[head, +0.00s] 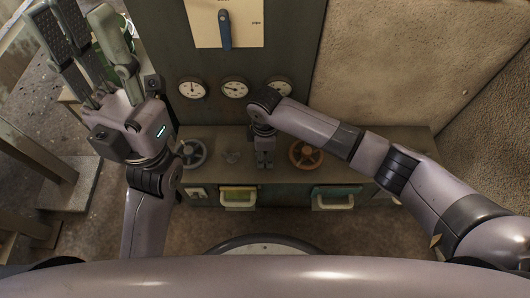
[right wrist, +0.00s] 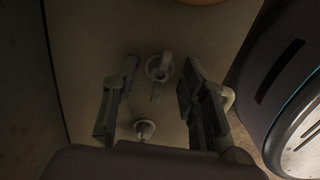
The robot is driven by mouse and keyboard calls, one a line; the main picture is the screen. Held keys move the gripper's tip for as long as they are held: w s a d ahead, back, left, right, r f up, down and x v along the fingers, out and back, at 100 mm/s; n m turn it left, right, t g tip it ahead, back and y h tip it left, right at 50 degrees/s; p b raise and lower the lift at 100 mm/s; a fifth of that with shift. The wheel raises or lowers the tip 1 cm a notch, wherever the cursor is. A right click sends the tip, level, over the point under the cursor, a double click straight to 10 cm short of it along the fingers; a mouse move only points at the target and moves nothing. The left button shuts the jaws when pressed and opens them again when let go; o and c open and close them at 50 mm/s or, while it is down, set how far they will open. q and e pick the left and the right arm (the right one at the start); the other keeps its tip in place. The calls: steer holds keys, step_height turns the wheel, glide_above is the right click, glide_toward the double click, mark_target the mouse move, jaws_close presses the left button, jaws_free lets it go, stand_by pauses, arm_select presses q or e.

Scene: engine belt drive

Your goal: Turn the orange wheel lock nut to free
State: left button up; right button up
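The orange wheel (head: 306,154) is on the console ledge, right of my right gripper (head: 264,161). That gripper points down at the ledge. In the right wrist view my right gripper (right wrist: 158,105) has its fingers spread with a gap between them. Beyond the gap is a small pale round fitting with a tab (right wrist: 159,68), and a second small knob-like fitting (right wrist: 144,129) sits lower. I cannot tell which fitting is the orange wheel's lock nut. A sliver of an orange-brown thing shows at that view's top edge. My left gripper (head: 85,38) is raised at upper left, fingers apart and empty.
A grey wheel (head: 191,153) and a small grey fitting (head: 232,157) sit on the ledge left of my right gripper. Gauges (head: 235,89) and a blue lever (head: 225,30) are on the panel behind. A green-yellow drawer (head: 238,198) and a green one (head: 335,198) are below.

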jaws_close()
stand_by(0.3)
